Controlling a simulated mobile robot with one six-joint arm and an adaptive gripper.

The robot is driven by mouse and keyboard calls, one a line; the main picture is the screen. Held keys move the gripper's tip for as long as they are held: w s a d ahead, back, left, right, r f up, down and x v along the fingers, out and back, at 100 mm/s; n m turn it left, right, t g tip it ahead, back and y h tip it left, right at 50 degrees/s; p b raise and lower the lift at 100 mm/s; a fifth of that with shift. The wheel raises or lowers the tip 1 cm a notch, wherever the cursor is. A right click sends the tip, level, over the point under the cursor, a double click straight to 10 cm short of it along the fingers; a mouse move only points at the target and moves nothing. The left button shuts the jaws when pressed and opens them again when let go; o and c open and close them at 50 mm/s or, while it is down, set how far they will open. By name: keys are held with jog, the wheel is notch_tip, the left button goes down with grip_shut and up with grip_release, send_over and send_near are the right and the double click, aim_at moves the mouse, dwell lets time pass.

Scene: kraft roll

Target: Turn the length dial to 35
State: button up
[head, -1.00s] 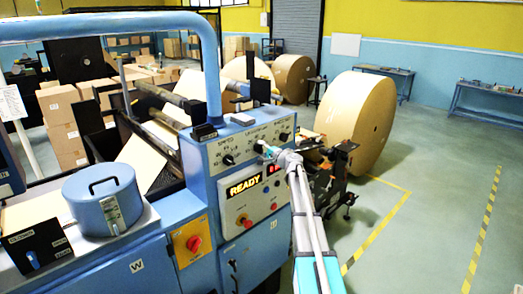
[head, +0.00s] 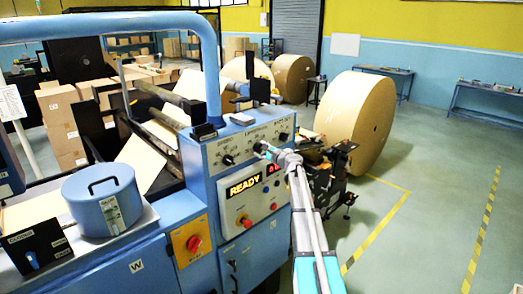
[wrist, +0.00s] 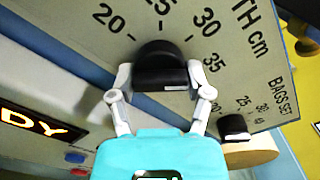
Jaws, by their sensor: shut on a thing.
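The length dial (wrist: 158,55) is a black round knob with a raised grip bar on the grey panel, in the wrist view. Around it are the numbers 20 to 40, under lettering that ends "TH cm". My gripper (wrist: 160,77) is shut on this dial, one white finger at each end of its grip bar. The bar lies roughly level in the picture, with its right end near the 35 and 40 marks.
A smaller bags-set dial (wrist: 233,126) is close to the right finger. The speed dial (head: 228,160) is left on the same panel (head: 215,151). Below are a lit READY display (head: 242,186) and a red button (head: 244,220). Open floor lies to the right.

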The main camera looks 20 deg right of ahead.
jog(key=shift+m, duration=0.4)
jog(key=o, duration=1.2)
jog(key=shift+c, duration=0.2)
jog(key=shift+s, duration=0.15)
jog(key=v, duration=1.1)
jog(key=shift+s+d, duration=0.2)
jog(key=shift+s, duration=0.15)
jog(key=shift+a, duration=0.1)
